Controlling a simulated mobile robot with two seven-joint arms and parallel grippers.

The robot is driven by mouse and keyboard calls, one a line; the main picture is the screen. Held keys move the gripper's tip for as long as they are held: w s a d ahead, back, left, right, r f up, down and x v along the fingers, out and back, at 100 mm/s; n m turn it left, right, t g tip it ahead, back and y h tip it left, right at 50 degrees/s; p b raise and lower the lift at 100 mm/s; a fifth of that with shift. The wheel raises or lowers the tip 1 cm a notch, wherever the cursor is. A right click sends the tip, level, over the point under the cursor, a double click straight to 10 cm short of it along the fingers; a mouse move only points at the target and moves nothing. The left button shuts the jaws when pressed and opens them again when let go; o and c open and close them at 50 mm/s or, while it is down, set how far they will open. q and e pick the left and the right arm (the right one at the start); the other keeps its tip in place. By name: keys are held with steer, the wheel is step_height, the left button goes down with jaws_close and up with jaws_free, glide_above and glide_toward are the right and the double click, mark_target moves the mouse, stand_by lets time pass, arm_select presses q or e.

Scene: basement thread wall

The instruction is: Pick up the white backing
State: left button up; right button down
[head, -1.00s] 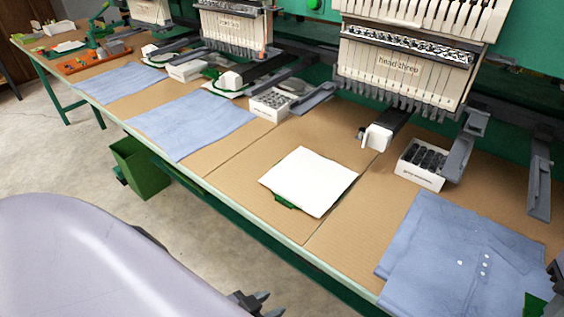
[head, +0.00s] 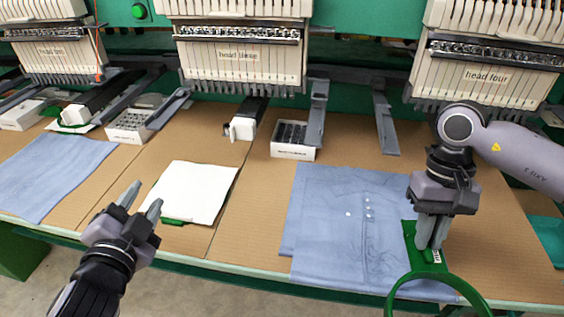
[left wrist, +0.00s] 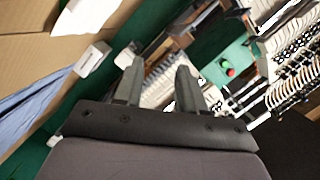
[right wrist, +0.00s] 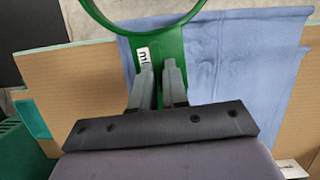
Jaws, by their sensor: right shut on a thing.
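The white backing (head: 192,191) is a flat white sheet lying on the brown table below head three, with a bit of green showing under its front edge. My left gripper (head: 139,198) is open and empty, in front of and left of the sheet in the head view, apart from it. It also shows open in the left wrist view (left wrist: 160,82). My right gripper (head: 431,243) is shut on the bracket of a green hoop (head: 470,295), over the right side of a blue shirt.
A blue shirt (head: 330,220) lies right of the sheet, another blue cloth (head: 50,170) at left. A white box of dark spools (head: 292,140) stands behind. Machine heads (head: 240,50) and grey arms (head: 384,125) overhang the table's back.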

arm_select(q)
steer(key=d+r+m+t+h, duration=0.3)
steer(key=d+r+m+h, duration=0.15)
steer(key=r+m, duration=0.25)
steer(key=d+r+m+t+h, duration=0.2)
steer(key=d+r+m+h, duration=0.1)
steer(key=r+m+h, duration=0.4)
steer(key=s+d+m+g+h, duration=0.2)
steer(key=d+m+g+h, duration=0.55)
steer(key=m, duration=0.75)
steer(key=a+f+m+g+y, duration=0.4)
steer(key=f+m+g+y, duration=0.35)
steer(key=f+m, duration=0.55)
steer(key=w+a+f+m+y, duration=0.1)
steer(key=w+a+m+y, duration=0.1)
steer(key=a+y, duration=0.7)
steer(key=a, duration=0.7)
steer(key=shift+w+m, duration=0.35)
steer(key=shift+m, duration=0.05)
